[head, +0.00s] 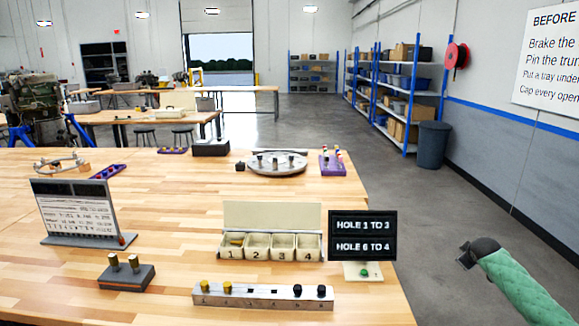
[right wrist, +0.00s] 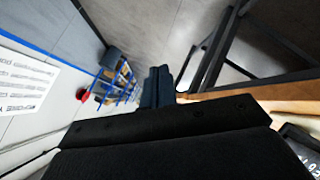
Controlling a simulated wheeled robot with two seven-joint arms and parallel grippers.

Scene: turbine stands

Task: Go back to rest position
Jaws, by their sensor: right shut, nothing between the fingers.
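My right gripper (head: 467,256) is at the end of my green-sleeved arm at the right of the head view, over the floor beyond the table's right edge. It is shut and empty. In the right wrist view its dark fingers (right wrist: 158,88) show together, pointing away over the floor. On the wooden table (head: 130,210) stand a metal bar with numbered holes (head: 262,296), a tray of numbered bins (head: 270,246) and a black sign (head: 362,235) reading "HOLE 1 TO 3" and "HOLE 6 TO 4". My gripper touches none of these. My left gripper is out of view.
A grey block with two brass pegs (head: 126,273) and a printed board (head: 83,212) are at the table's left. A round metal plate (head: 278,163) and a purple block (head: 331,163) are at the back. A bin (head: 432,144) and shelves (head: 400,90) line the right wall. The floor on the right is clear.

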